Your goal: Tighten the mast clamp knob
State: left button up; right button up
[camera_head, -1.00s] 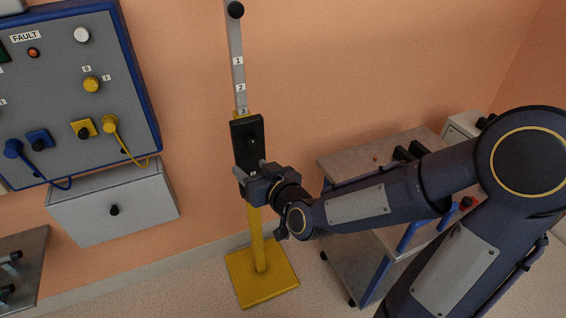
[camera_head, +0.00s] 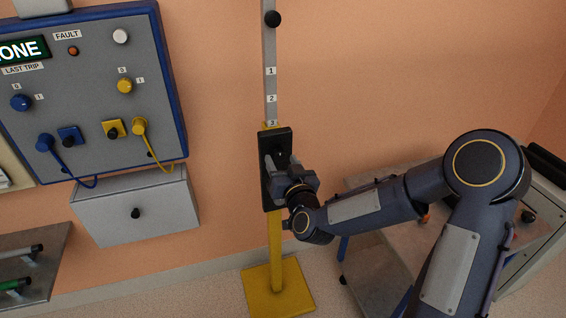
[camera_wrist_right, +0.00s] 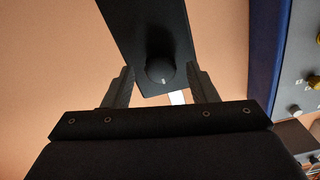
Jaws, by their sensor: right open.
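The mast (camera_head: 270,85) is a grey bar with labels 1, 2 and 3, rising from a yellow post (camera_head: 275,240) on a yellow base. A black clamp block (camera_head: 268,190) sits where the two meet. My right gripper (camera_head: 275,162) is at the front of the block and hides part of it. In the right wrist view the round black clamp knob (camera_wrist_right: 160,71) is on the block, between and just beyond the tips of my open right fingers (camera_wrist_right: 163,82). I cannot tell whether they touch it. My left gripper is not in view.
A control panel (camera_head: 85,100) with knobs and plugged cables hangs at left, above a grey drawer box (camera_head: 135,205). A table with handles (camera_head: 30,275) is at lower left. A cart (camera_head: 385,265) stands behind my right arm.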

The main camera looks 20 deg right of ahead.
jog(key=shift+c, duration=0.2)
jog(key=c, duration=0.9)
jog(key=shift+f+m+b, duration=0.15)
jog(key=shift+m+b, duration=0.65)
jog(key=shift+b, duration=0.4)
jog(key=m+b, duration=1.2)
jog(key=b, duration=0.1)
jog(key=shift+m+b, duration=0.3)
jog(key=shift+b, duration=0.05)
jog(key=shift+m+b, duration=1.65)
jog(key=shift+m, duration=0.25)
jog(key=shift+r, duration=0.2)
jog(key=o, duration=0.9)
jog(key=shift+o, duration=0.2)
